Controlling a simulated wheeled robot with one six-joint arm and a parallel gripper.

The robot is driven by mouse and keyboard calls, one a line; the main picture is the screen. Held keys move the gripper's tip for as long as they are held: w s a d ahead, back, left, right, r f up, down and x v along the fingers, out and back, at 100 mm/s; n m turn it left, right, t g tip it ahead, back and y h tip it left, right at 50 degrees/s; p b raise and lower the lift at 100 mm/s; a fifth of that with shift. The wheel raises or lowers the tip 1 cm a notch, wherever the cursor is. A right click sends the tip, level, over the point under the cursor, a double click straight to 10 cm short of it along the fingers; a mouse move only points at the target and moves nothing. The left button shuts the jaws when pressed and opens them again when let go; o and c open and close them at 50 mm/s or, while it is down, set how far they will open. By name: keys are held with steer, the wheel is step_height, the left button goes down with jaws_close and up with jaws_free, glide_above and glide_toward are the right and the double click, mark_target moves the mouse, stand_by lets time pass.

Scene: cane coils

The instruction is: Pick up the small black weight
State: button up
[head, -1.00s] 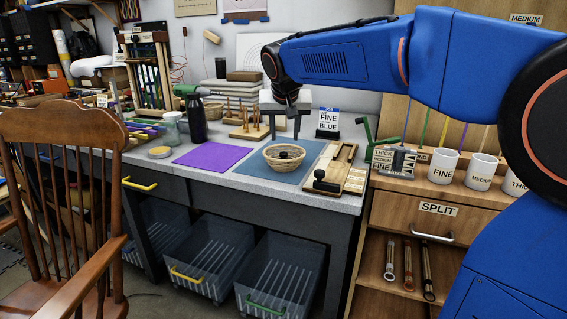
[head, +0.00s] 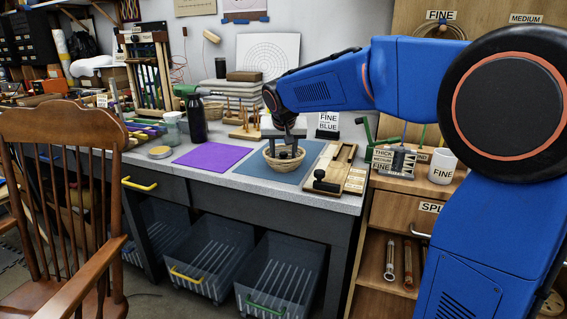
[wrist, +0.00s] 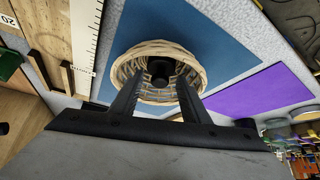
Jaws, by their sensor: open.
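The small black weight (wrist: 159,70) sits inside a round woven basket (wrist: 126,64) on a blue mat (wrist: 190,28). In the head view the basket (head: 283,167) stands on the blue mat (head: 252,166), and the weight is mostly hidden by my gripper. My gripper (head: 284,148) points down over the basket. In the wrist view my gripper (wrist: 160,82) is open, one finger on each side of the weight, with nothing held. I cannot tell whether the fingertips are level with the weight.
A purple mat (head: 213,157) lies left of the blue mat. A wooden board with a black knob (head: 325,183) is to the right. A dark bottle (head: 196,121) and a small sign (head: 327,123) stand behind. A wooden chair (head: 75,200) is at front left.

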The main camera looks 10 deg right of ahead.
steer(key=shift+c, duration=0.7)
jaws_close()
steer(key=shift+r, duration=0.1)
